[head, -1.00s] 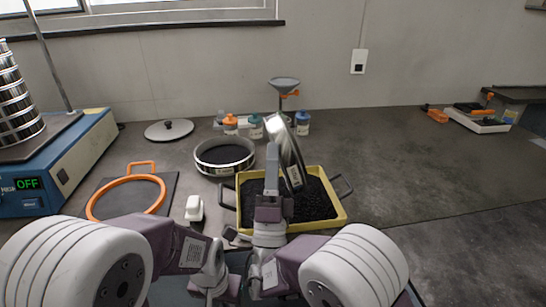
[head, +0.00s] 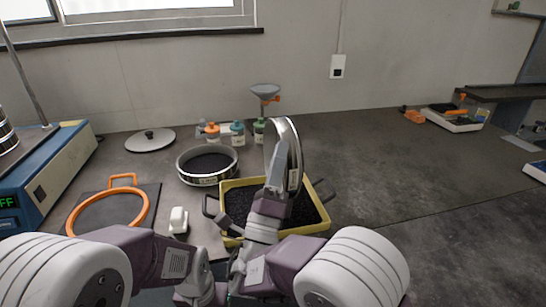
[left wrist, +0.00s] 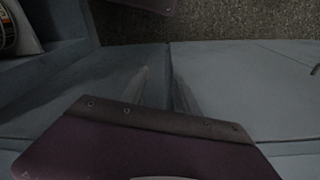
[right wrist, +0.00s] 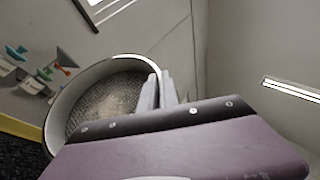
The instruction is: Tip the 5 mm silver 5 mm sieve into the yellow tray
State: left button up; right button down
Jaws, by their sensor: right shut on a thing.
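The silver sieve (head: 294,150) stands on edge in the air above the yellow tray (head: 313,229), its round face turned sideways. My right gripper (head: 276,172) is shut on its rim. In the right wrist view, the sieve (right wrist: 62,101) shows a bare-looking grey-brown mesh inside, with the right fingertips (right wrist: 158,92) at its rim. Black grains cover the tray's floor; the sieve and my right arm hide part of it. My left gripper shows in the left wrist view (left wrist: 161,92) with its fingers apart and nothing between them.
Another sieve (head: 207,178) with black grains stands left of the tray. An orange ring (head: 73,215) on a dark mat, a white object (head: 178,220) and a grey lid (head: 150,140) lie further left. Bottles and a funnel (head: 265,91) stand behind.

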jog(key=d+m+g+h+p, duration=0.1)
jog(key=m, duration=0.1)
jog(key=w+d+m+g+h, duration=0.1)
jog(key=d+m, duration=0.1)
jog(key=d+m+g+h+p, duration=0.1)
jog(key=d+m, duration=0.1)
jog(key=shift+w+r+g+h+p, duration=0.35)
jog(key=shift+g+h, duration=0.05)
jog(key=shift+w+d+f+m, duration=0.1)
jog(key=shift+d+f+m, duration=0.1)
jog(key=shift+d+m, duration=0.15)
jog(key=d+m+g+p, duration=0.1)
jog(key=w+d+f+m+g+p, duration=0.1)
jog(key=d+m, duration=0.1)
jog(key=d+f+m+g+p, duration=0.1)
jog(key=g, duration=0.1)
jog(key=shift+w+d, duration=0.35)
